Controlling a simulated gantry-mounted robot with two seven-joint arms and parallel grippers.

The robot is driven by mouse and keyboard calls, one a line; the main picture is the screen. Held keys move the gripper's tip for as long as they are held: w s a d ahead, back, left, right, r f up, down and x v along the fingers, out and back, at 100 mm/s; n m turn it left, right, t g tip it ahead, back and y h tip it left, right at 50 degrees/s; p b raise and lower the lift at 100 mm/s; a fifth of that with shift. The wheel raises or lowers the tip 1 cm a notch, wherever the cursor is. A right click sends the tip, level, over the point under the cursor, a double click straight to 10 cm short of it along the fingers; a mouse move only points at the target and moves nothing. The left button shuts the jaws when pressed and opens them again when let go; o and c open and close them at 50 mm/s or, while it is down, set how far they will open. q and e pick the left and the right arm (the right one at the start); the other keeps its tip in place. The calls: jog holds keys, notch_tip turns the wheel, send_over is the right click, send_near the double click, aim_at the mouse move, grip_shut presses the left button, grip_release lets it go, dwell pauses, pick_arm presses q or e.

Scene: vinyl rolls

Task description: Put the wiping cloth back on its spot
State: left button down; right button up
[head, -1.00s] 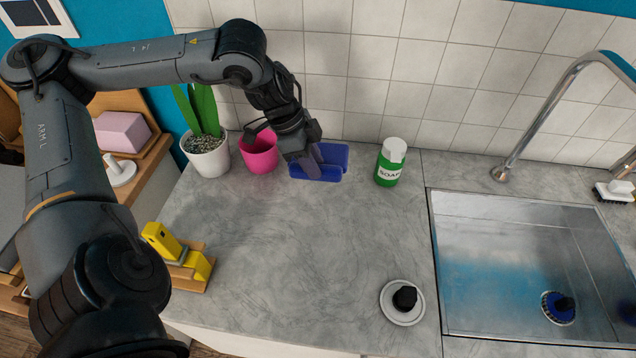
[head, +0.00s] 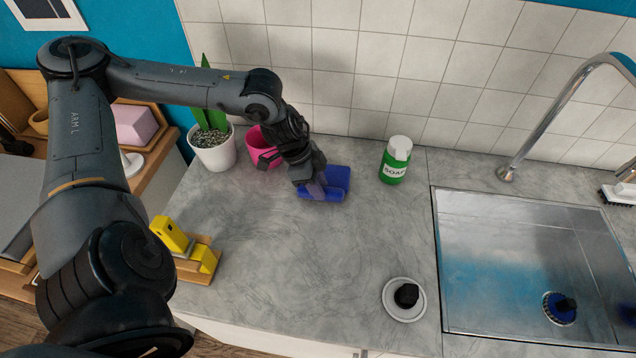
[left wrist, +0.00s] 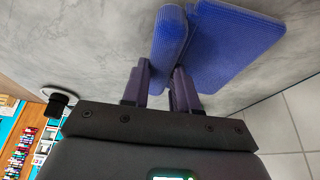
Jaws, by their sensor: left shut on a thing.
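The wiping cloth (head: 338,178) is blue and shows as two joined or touching flaps over the counter, in front of the tiled wall. My left gripper (head: 318,189) is shut on its left, front part. In the left wrist view, the fingers (left wrist: 160,85) pinch the narrow flap (left wrist: 168,48) of the cloth, while the wide flap (left wrist: 235,45) spreads to the right. I cannot tell whether the cloth touches the counter. No marked spot for the cloth can be made out. My right gripper is not in view.
A pink cup (head: 262,150) and a potted plant (head: 213,150) stand left of the cloth, the green soap bottle (head: 395,162) right. A yellow item on a wooden stand (head: 195,268) and a white dish (head: 404,312) are nearer the front. The sink (head: 500,230) is right; mid-counter is clear.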

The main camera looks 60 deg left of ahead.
pick_arm(q)
jog(key=shift+f, duration=0.15)
jog(key=c, duration=0.9)
grip_release()
jog(key=shift+o, duration=0.2)
jog(key=shift+r, duration=0.25)
jog(key=b+v, duration=0.2)
jog(key=v, duration=1)
